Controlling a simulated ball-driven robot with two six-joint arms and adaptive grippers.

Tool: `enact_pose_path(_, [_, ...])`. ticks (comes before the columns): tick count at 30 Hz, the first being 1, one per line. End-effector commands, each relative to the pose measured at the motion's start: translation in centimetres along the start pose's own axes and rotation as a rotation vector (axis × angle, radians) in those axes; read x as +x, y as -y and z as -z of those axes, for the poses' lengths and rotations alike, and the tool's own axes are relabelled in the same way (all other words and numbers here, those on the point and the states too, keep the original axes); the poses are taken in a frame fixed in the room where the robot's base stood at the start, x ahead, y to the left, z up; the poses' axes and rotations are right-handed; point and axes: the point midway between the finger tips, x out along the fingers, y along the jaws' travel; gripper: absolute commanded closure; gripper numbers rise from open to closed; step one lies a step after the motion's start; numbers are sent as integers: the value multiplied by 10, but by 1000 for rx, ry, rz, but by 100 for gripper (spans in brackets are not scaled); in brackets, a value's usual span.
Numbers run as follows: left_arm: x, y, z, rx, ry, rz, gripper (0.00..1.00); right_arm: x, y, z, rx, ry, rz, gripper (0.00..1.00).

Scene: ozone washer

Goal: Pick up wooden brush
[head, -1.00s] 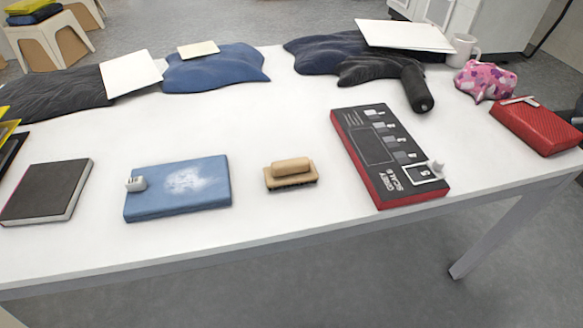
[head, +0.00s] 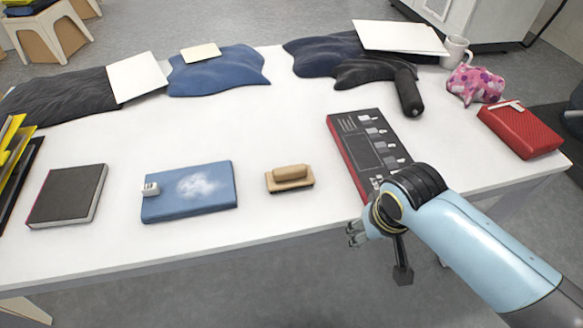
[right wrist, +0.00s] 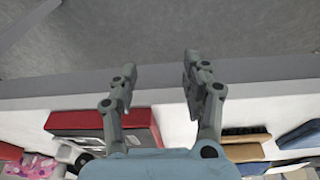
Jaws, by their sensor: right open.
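The wooden brush (head: 290,179) lies flat on the white table, between a blue book and a red-and-black box in the head view. It is a tan block with a rounded grip on top. In the right wrist view the brush (right wrist: 243,146) shows at the lower right, with its dark bristles visible, partly behind a finger. My right gripper (head: 354,236) is at the table's front edge, to the right of and nearer than the brush. In the right wrist view my right gripper (right wrist: 158,88) has its fingers apart with nothing between them. My left gripper is not in view.
The red-and-black box (head: 352,150) stands right of the brush, partly hidden by my right arm. The blue book (head: 190,205) with a small white item lies to the left. Dark and blue cloths (head: 215,72) lie at the back. Bare table surrounds the brush.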

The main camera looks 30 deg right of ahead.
Motion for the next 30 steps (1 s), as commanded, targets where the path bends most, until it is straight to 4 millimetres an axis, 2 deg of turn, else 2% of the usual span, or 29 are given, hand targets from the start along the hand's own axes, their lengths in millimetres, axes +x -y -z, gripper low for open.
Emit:
enact_pose_path(1, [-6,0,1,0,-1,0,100,-20,3,10,18,-9,3,52])
enact_pose_path(3, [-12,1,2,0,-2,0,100,-42,11,27,103,-7,5,52])
enact_pose_path(8, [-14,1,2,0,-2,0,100,-45,29,52,338,28,-2,52])
enact_pose_path(14, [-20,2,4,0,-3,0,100,-58,59,93,687,77,-19,52])
enact_pose_path(21, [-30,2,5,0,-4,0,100,-100,113,158,1239,150,-86,52])
enact_pose_path(26, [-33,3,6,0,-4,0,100,-119,131,178,1448,171,-130,52])
enact_pose_path(30, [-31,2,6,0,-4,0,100,-108,134,177,1491,176,-146,52])
